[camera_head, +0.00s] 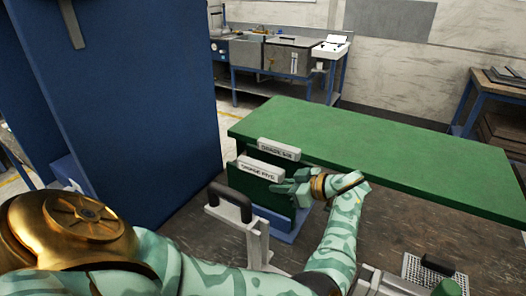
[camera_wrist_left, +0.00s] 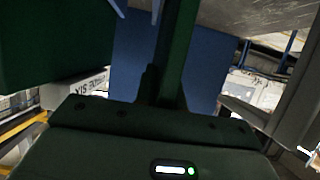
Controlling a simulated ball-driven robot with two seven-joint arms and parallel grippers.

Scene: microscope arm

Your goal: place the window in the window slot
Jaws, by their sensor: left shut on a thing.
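Two upright dark green panels with grey, lettered top bars stand one behind the other in the head view. The front panel (camera_head: 246,182) has its bar (camera_head: 260,171) just left of my left gripper (camera_head: 288,188); the rear bar (camera_head: 279,149) is beyond it. My left gripper is shut at the right side of the front panel, though its fingertips are partly hidden. In the left wrist view, a dark green upright edge (camera_wrist_left: 178,50) stands ahead of the gripper. I cannot tell a window or its slot clearly from these panels. My right gripper is not in view.
A blue tray-like base (camera_head: 292,236) lies under the panels. A grey frame with a black handle (camera_head: 230,203) stands in front. A long green board (camera_head: 390,165) lies behind and to the right. A tall blue wall (camera_head: 130,100) closes off the left.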

